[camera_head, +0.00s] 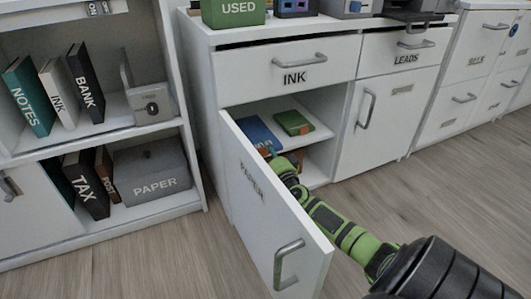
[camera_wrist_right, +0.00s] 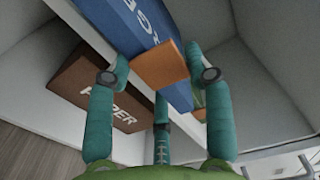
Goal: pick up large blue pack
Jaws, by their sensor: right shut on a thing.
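The large blue pack (camera_head: 258,132) lies on the inner shelf of the open cabinet, left of a smaller green pack (camera_head: 294,122). My right gripper (camera_head: 277,158) reaches in past the open door and meets the near end of the blue pack. In the right wrist view the blue pack (camera_wrist_right: 147,32), with white lettering, runs up between the teal fingers of my right gripper (camera_wrist_right: 160,75), which is shut on it. An orange piece (camera_wrist_right: 160,65) crosses the pack's near end; what it belongs to is unclear. My left gripper is not in view.
The open cabinet door (camera_head: 271,205) stands beside my right forearm, close on its left. A brown PAPER box (camera_wrist_right: 95,95) sits below the shelf in the wrist view. A bookshelf (camera_head: 85,230) stands at left; the floor in front is clear.

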